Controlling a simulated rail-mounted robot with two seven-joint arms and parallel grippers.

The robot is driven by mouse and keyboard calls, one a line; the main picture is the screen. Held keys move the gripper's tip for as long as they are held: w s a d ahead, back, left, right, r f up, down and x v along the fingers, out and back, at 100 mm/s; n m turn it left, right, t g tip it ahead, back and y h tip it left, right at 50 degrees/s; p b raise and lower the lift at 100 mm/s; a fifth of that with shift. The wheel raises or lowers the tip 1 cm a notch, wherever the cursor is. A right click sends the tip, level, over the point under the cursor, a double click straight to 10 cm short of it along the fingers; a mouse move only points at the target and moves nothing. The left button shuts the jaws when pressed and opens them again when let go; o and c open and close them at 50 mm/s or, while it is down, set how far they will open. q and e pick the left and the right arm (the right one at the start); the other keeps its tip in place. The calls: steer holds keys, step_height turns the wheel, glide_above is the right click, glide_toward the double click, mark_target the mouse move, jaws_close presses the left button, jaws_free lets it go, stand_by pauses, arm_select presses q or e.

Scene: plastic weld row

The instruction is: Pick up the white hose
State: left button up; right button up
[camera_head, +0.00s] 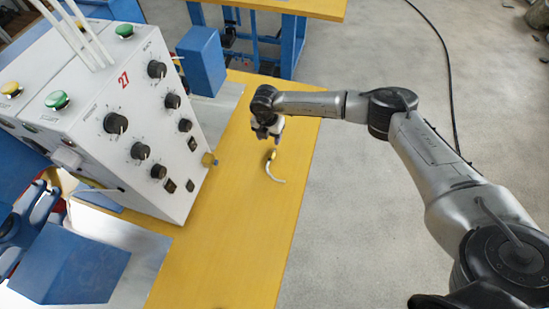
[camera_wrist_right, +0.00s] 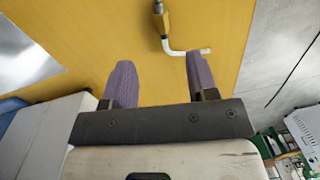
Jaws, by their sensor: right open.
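The white hose (camera_head: 274,178) lies on the yellow tabletop (camera_head: 245,215), a short bent tube with a brass-coloured fitting (camera_head: 272,155) at its far end. In the right wrist view the white hose (camera_wrist_right: 176,52) curves from the fitting (camera_wrist_right: 161,20) towards the right finger. My right gripper (camera_head: 266,133) is just beyond the hose in the head view and appears above the table. Its two purple-grey fingers (camera_wrist_right: 159,60) are spread, with nothing between them held. The exact height above the hose is hard to tell. My left gripper is not in view.
A white control box (camera_head: 125,125) with black knobs and green buttons stands left of the hose. The tabletop near the hose is otherwise clear. Grey floor lies beyond the table's right edge.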

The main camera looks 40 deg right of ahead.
glide_above(272, 154)
steer(key=f, duration=0.4)
steer(key=shift+w+a+f, duration=0.1)
steer(key=shift+w, duration=0.25)
steer(key=shift+f+b, duration=0.45)
steer(key=shift+f, duration=0.5)
arm_select(q)
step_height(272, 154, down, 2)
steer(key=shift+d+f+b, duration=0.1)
steer(key=shift+b, duration=0.45)
arm_select(e)
steer(key=f, duration=0.4)
steer(key=shift+s+f, duration=0.2)
steer(key=shift+s, duration=0.05)
steer(key=c, duration=0.4)
jaws_close()
